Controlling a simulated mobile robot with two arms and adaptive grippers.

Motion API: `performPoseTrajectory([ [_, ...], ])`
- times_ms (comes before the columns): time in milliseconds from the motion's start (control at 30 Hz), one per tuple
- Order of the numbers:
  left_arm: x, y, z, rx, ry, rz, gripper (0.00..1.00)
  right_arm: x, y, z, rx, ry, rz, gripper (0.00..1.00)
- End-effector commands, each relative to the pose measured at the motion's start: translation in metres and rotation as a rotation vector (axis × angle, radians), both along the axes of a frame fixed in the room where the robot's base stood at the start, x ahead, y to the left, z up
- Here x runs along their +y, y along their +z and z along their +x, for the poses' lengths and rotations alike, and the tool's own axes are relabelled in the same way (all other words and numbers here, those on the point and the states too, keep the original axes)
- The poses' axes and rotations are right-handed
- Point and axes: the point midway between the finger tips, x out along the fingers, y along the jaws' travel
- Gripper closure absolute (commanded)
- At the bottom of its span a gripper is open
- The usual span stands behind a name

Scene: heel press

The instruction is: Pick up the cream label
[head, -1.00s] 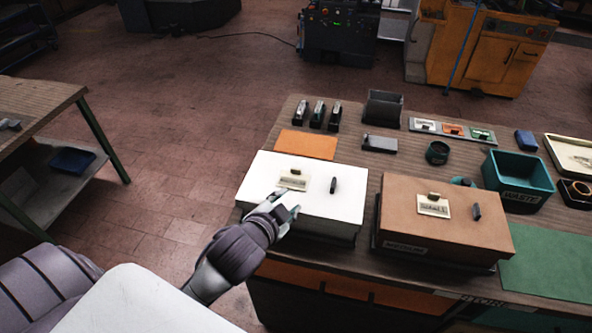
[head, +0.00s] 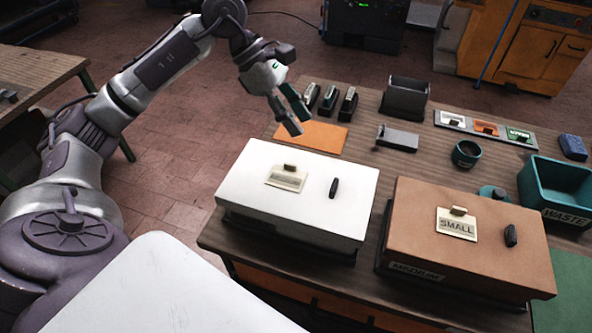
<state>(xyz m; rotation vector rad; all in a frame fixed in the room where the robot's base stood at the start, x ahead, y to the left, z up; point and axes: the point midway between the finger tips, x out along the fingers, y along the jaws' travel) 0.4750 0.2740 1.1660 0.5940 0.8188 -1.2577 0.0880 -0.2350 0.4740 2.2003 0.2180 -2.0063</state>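A cream label (head: 287,179) with a small raised tab lies on the white box lid (head: 300,205), left of the lid's dark handle; its print is too small to read. A second cream label (head: 456,226), reading SMALL, lies on the brown box lid (head: 420,250). My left gripper (head: 299,123) is above the far side of the bench, beyond the white box and near the orange sheet. Its two fingers point down, apart with nothing between them. It touches neither label. My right gripper is not in view.
The brown box's front carries a MEDIUM tag (head: 417,272). Behind the boxes are several staplers (head: 329,98), a dark bin (head: 405,95), a label strip (head: 485,129) and a teal WASTE bin (head: 560,190). The orange sheet (head: 311,139) lies flat behind the white box.

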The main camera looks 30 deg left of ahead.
Motion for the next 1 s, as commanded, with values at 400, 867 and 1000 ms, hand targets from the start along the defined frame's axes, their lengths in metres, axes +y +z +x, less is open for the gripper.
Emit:
performPoseTrajectory([
  [400,0.053,-0.028,-0.013,0.053,-0.004,0.238,0.62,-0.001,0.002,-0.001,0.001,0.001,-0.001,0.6],
  [867,0.029,-0.08,-0.01,0.049,-0.003,0.235,0.62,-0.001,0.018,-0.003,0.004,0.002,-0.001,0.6],
  [1000,0.015,-0.093,-0.013,0.051,-0.005,0.232,0.62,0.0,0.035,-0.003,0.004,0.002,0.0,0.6],
])
